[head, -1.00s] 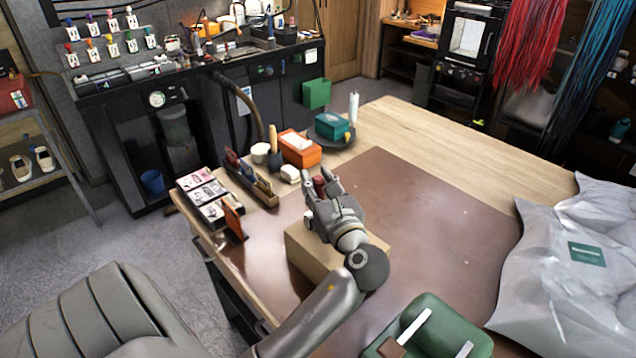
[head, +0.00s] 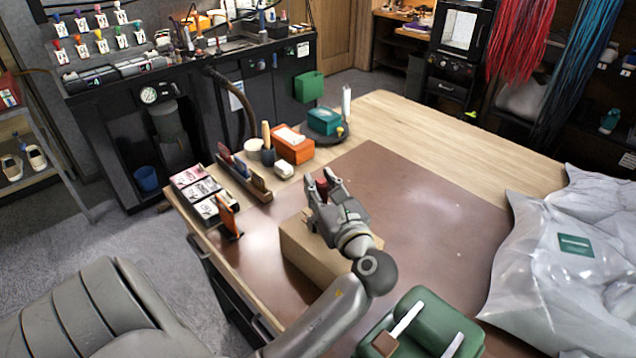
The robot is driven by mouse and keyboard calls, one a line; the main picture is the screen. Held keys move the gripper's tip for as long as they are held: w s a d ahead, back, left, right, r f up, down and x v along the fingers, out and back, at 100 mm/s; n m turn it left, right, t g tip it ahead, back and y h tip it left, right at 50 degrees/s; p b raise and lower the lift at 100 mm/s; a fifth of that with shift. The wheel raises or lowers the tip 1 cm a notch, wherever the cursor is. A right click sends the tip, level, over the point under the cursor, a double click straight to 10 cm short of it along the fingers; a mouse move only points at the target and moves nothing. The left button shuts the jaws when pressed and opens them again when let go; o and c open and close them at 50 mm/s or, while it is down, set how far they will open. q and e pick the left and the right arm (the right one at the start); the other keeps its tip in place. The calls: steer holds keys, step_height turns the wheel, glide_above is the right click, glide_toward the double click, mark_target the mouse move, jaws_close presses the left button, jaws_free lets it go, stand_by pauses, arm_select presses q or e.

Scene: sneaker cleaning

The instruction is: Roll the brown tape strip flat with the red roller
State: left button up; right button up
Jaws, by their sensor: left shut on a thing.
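My left gripper (head: 322,186) is shut on the red roller (head: 321,187), of which only a small dark red part shows between the fingers. The gripper and roller are over the far part of a tan cardboard box (head: 308,262) on the brown mat. Whether the roller touches the box cannot be told. The brown tape strip cannot be made out; the gripper and wrist cover much of the box top. My right gripper is not in view.
A green case (head: 438,322) with white straps is at the near edge. Clear plastic bags (head: 545,268) cover the right side. A card tray (head: 203,196), an orange box (head: 292,150) and a teal box (head: 323,120) stand behind and left. The mat (head: 430,215) is clear right of the box.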

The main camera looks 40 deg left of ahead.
arm_select(q)
steer(key=shift+s+d+p, duration=0.1)
steer(key=shift+d+p, duration=0.25)
steer(key=shift+d, duration=0.85)
steer(key=shift+d, duration=0.1)
steer(key=d+p, duration=0.2)
steer(key=p, duration=0.1)
steer(key=shift+s, duration=0.1)
stand_by(0.6)
steer(key=shift+a, duration=0.15)
steer(key=shift+a+p, duration=0.55)
steer(key=shift+a, duration=0.6)
steer(key=shift+a, duration=0.1)
